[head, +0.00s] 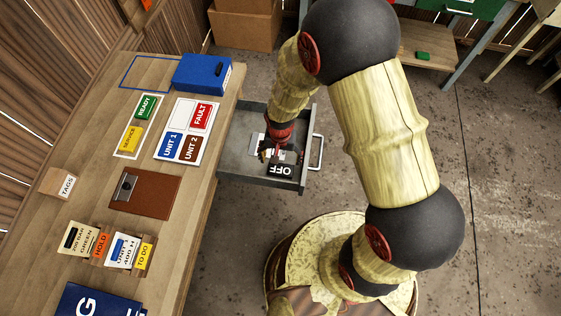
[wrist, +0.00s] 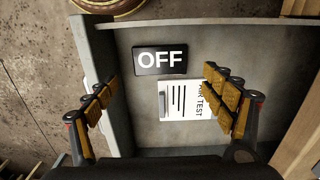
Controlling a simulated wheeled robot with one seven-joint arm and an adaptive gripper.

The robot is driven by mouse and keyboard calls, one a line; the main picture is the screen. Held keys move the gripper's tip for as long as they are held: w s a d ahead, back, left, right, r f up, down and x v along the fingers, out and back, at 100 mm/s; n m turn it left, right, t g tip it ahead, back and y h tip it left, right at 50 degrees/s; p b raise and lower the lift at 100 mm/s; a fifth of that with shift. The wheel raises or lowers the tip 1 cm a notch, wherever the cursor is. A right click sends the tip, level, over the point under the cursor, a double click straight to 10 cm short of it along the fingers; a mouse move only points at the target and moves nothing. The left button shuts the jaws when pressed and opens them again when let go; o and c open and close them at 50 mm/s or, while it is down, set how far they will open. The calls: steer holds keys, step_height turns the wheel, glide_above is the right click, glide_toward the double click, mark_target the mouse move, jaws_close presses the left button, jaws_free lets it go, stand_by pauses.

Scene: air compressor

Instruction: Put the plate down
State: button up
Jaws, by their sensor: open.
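The black plate (head: 281,170) with white OFF lettering lies flat in the grey open drawer (head: 262,182). In the wrist view the plate (wrist: 160,60) lies on the drawer floor, clear of the walls. My gripper (head: 267,153) is inside or just above the drawer, beside the plate in the head view. In the wrist view its fingers (wrist: 160,92) are spread wide with nothing held between them. A white card (wrist: 180,99) with black lines and partly hidden lettering lies just beside the plate. My right finger covers part of this card.
The drawer's handle (head: 318,152) faces right. The wooden bench (head: 190,230) to the left carries a blue box (head: 202,74), a status board (head: 181,148), a brown clipboard (head: 145,190) and upright cards (head: 122,250). Open concrete floor (head: 510,200) lies to the right.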

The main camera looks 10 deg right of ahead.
steer(key=d+r+n+t, duration=0.1)
steer(key=d+r, duration=0.2)
steer(key=r, duration=0.9)
steer(key=d+r+n+t, duration=0.1)
steer(key=d+r+t, duration=0.1)
steer(key=r, duration=1.1)
steer(key=s+d+r+n+t, duration=0.1)
steer(key=s+d+r, duration=0.2)
steer(key=s+r, duration=0.3)
steer(key=s+d+r+n+t, duration=0.1)
steer(key=s+d+r, duration=0.2)
steer(key=s+r, duration=0.3)
step_height(320, 180, up, 4)
steer(key=shift+s+f+t+p, duration=0.1)
steer(key=shift+s+t+p, duration=0.2)
steer(key=shift+s+p, duration=0.1)
steer(key=shift+w, duration=0.1)
